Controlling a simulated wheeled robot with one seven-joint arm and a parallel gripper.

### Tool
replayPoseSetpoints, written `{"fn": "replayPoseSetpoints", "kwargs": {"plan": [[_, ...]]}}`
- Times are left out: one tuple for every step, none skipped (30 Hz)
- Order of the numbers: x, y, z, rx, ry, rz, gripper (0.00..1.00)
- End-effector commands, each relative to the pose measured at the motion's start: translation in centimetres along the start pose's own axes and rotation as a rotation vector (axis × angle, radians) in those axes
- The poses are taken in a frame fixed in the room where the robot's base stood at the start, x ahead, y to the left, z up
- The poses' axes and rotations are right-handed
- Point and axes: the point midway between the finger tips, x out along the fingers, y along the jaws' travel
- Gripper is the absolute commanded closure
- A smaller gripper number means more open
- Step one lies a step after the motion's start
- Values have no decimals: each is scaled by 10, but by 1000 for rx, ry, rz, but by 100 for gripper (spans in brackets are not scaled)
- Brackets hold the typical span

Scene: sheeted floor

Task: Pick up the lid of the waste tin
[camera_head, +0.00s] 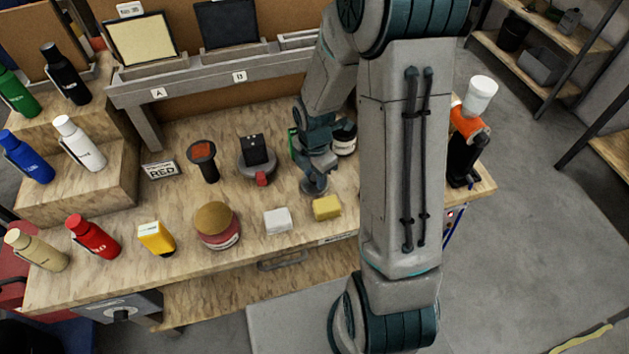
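A round red tin with a pale label and a flat brown lid or top (215,218) stands near the front of the workbench. A smaller white jar with a dark top (344,140) stands further back, partly behind my arm. No readable label tells which is the waste tin. My gripper (314,186) points down over the middle of the bench, to the right of the red tin and apart from it. Its fingers are too small and dark to tell whether they are open. I see nothing clearly held in it.
Near the red tin are a yellow container (156,239), a white block (278,220) and a yellow sponge-like block (327,208). Several bottles stand at left. An orange-and-black dispenser (465,145) stands at right.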

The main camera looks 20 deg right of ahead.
Motion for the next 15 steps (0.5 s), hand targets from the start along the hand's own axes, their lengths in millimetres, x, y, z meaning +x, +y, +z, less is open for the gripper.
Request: {"fn": "replayPoseSetpoints", "kwargs": {"plan": [[0,0,0,0,0,0,82],[0,0,0,0,0,0,90],[0,0,0,0,0,0,96],[0,0,0,0,0,0,96],[0,0,0,0,0,0,96],[0,0,0,0,0,0,100],[0,0,0,0,0,0,100],[0,0,0,0,0,0,100],[0,0,0,0,0,0,100],[0,0,0,0,0,0,100],[0,0,0,0,0,0,100],[-1,0,0,0,0,1,100],[-2,0,0,0,0,1,100],[-2,0,0,0,0,1,100],[-4,0,0,1,0,1,100]]}}
